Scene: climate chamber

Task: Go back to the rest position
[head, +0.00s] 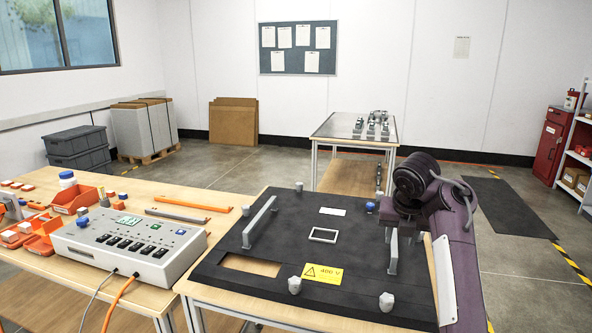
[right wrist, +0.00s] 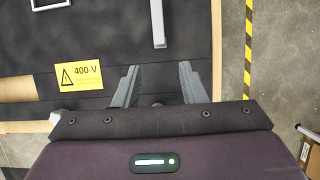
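My right arm comes in from the right in the head view, with its gripper (head: 404,234) over the right part of a black panel (head: 345,225). In the right wrist view the two fingers of this gripper (right wrist: 158,72) are spread apart with nothing between them, above the black panel (right wrist: 100,30). A grey handle (right wrist: 158,25) stands ahead of the fingertips, apart from them. The same handle (head: 393,256) shows just below the gripper in the head view. My left gripper is not in view.
The panel carries a second handle (head: 260,222), a yellow 400 V label (head: 322,273) and white knobs. A grey control box (head: 130,240) with cables stands left, beside orange bins (head: 73,199). A further table (head: 355,127) stands behind; floor (head: 230,170) is clear between.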

